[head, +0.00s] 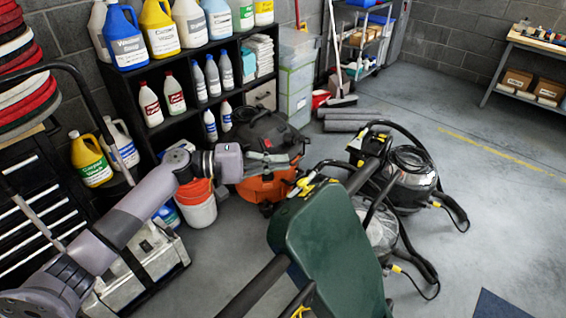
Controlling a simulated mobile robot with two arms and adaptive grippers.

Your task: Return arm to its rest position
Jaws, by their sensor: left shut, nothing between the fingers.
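My left arm reaches in from the lower left. Its left gripper (285,158) is shut and empty, and it appears in front of the orange and black vacuum (262,190); I cannot tell how much space lies between them. A stack of round buffer pads (28,80), red, black and white, stands at the upper left edge, well to the left of the gripper. My right gripper is not in view.
A black shelf (180,141) with bottles and jugs stands behind the arm. An orange and white bucket (198,208) is below the wrist. A green machine (325,245) and a grey vacuum (408,178) stand to the right. The floor (490,215) at far right is mostly clear.

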